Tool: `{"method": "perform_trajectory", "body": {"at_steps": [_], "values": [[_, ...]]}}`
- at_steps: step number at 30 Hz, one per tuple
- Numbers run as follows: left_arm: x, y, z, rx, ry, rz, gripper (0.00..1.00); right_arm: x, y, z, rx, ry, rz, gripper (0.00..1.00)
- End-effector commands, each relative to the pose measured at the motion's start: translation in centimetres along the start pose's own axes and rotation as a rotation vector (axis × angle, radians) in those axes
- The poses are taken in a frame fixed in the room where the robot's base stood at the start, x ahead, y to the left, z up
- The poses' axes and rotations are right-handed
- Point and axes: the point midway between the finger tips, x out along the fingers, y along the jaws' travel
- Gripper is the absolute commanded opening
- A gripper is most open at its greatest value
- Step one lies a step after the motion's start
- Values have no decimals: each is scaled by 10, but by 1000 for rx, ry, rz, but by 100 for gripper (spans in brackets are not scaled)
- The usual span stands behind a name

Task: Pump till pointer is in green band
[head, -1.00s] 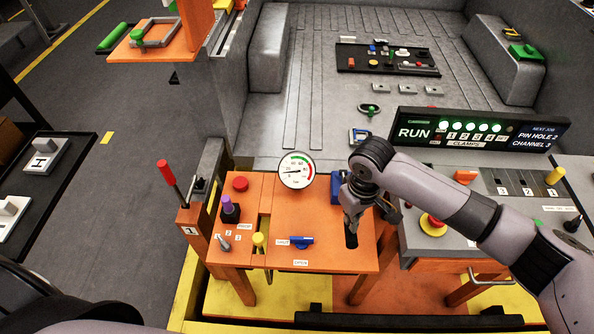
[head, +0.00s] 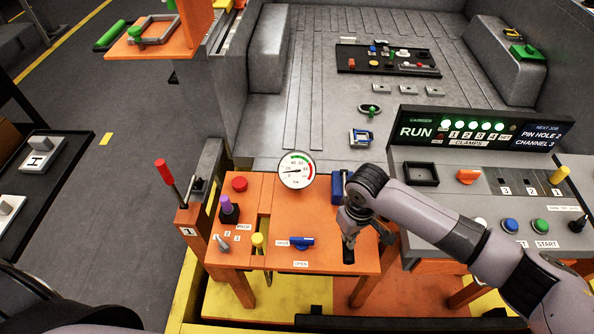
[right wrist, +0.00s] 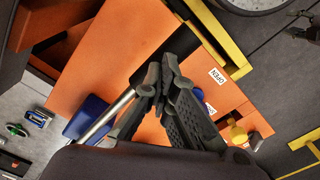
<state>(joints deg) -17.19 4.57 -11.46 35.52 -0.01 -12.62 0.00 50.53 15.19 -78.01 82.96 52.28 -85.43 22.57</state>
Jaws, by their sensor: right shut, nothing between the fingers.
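The round white gauge (head: 296,170) stands at the back of the orange table, with green at the top of its dial and red on the right. Its thin pointer seems to point left, outside the green. The blue pump body (head: 338,187) is right of the gauge and also shows in the right wrist view (right wrist: 85,118), with a silver rod (right wrist: 112,112) running towards a black handle (right wrist: 148,76). My right gripper (head: 349,238) is shut and empty against or just behind the black handle (head: 348,256); contact is unclear.
A blue valve lever (head: 301,243) lies between SHUT and OPEN labels on the table. A yellow knob (head: 257,240), a purple-topped knob (head: 227,203) and a red-handled lever (head: 165,172) are at left. A grey control console (head: 440,215) is close on the right.

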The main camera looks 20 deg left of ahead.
Motion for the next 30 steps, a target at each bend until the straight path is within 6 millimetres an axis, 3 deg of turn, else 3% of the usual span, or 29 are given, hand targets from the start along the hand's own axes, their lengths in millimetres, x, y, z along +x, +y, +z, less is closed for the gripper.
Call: {"method": "perform_trajectory", "body": {"at_steps": [5, 30], "values": [[-5, 0, 0, 0, 0, 0, 40, -4, 0, 1, 0, -4, -1, 0], [-101, -2, -9, 0, 0, 0, 40, -103, 8, -14, 0, -4, -2, 0]]}}
